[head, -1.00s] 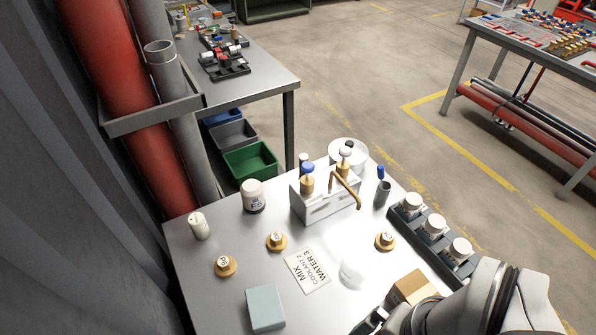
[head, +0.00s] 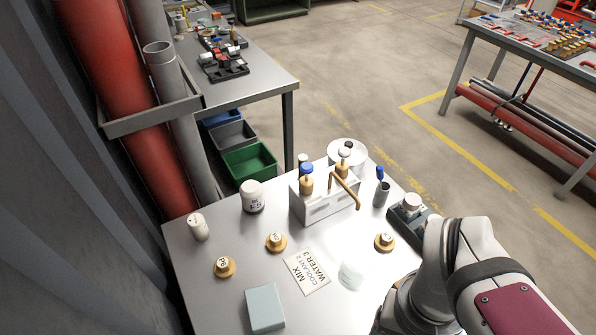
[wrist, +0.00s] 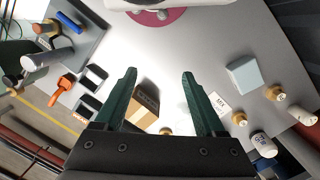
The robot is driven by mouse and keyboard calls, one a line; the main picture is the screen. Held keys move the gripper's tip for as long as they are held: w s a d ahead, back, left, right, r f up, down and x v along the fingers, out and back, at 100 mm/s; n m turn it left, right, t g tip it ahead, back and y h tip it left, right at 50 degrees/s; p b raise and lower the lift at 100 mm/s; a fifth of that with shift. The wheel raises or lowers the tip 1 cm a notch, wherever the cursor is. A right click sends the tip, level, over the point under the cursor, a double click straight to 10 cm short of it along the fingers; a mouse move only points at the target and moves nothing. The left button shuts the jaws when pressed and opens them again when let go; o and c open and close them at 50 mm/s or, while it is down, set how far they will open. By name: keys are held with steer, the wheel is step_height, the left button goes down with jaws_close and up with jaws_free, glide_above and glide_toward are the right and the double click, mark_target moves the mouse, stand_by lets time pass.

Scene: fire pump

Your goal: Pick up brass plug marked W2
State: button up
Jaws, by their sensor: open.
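Three brass plugs with white marked tops stand on the grey bench: one at left (head: 224,267), one in the middle (head: 276,242) and one at right (head: 384,242). Their marks are too small to read surely, so I cannot tell which is W2. In the wrist view, brass plugs show at the right (wrist: 274,92), near the right finger (wrist: 239,118) and low between the fingers (wrist: 165,131). My gripper (wrist: 159,75) is open and empty, its green fingers spread above the bench. In the head view my arm hides its fingers.
A cardboard box (wrist: 143,107) lies below the fingers. My arm partly covers the dark rack (head: 404,226).

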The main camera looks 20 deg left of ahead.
steer(key=w+f+n+t+h, duration=0.2)
steer(key=w+n+h, duration=0.5)
steer(key=w+n, duration=0.45)
steer(key=n+t+y, duration=0.3)
steer(key=n+t, duration=0.9)
steer(key=n, duration=1.1)
glide_above(272, 242)
steer(key=s, duration=0.3)
step_height(272, 242, down, 11)
steer(key=shift+m, duration=0.25)
steer(key=f, duration=0.4)
steer(key=a+f, duration=0.1)
steer(key=f, duration=0.1)
steer(key=shift+w, duration=0.15)
steer(key=x, duration=0.4)
steer(key=shift+w+d+f, duration=0.1)
steer(key=shift+w+f, duration=0.05)
steer(key=shift+f, duration=0.15)
steer(key=shift+w+f, duration=0.1)
steer(key=shift+w, duration=0.2)
steer(key=shift+d, duration=0.1)
jaws_close()
